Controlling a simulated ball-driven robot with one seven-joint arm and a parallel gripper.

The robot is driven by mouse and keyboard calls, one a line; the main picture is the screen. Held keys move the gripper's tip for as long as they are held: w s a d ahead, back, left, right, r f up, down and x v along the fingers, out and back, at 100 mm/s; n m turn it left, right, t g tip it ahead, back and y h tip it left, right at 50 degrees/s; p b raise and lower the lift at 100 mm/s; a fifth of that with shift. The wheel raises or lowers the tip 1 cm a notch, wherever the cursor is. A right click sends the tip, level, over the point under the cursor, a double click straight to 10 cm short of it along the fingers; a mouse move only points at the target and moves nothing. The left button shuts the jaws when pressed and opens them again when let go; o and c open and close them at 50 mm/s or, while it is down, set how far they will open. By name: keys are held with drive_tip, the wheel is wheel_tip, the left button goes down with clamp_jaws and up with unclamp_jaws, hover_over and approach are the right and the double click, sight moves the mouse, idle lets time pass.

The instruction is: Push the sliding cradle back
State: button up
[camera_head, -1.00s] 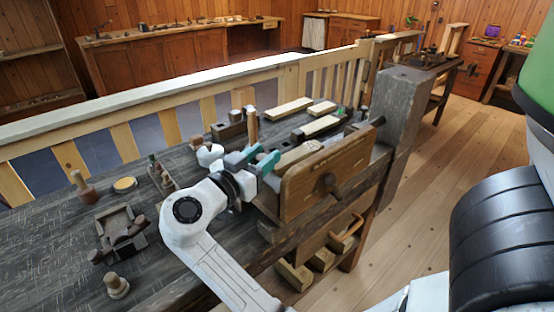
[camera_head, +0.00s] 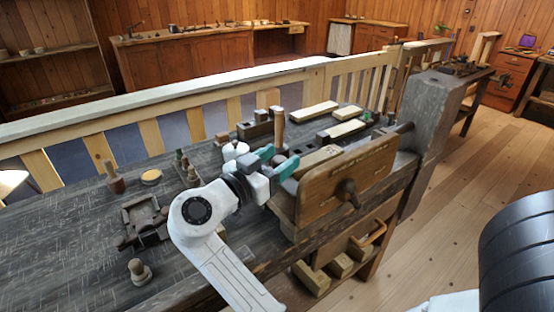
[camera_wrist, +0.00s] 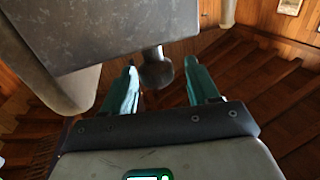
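My gripper (camera_head: 275,160) is at the front part of the dark bench, its two teal fingers apart. It is just left of a brown wooden board (camera_head: 352,182) with lettering and a dark knob (camera_head: 347,193), which stands along the bench's front edge. I cannot tell for certain which part is the sliding cradle. In the wrist view my gripper (camera_wrist: 160,88) is open with nothing clamped. A dark rounded knob (camera_wrist: 156,70) shows between its fingers, below a large grey block (camera_wrist: 110,30). Whether the fingers touch anything is unclear.
Around the gripper on the bench (camera_head: 60,240) are an upright wooden peg (camera_head: 279,128), pale wooden bars (camera_head: 316,112) and a dark plane-like tool (camera_head: 145,225). A grey post (camera_head: 432,105) stands at the bench's right end. Open plank floor (camera_head: 445,215) lies to the right.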

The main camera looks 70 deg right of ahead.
drive_tip(key=b+v, duration=0.1)
drive_tip(key=v, duration=1)
drive_tip(key=shift+d, duration=0.1)
idle(0.5)
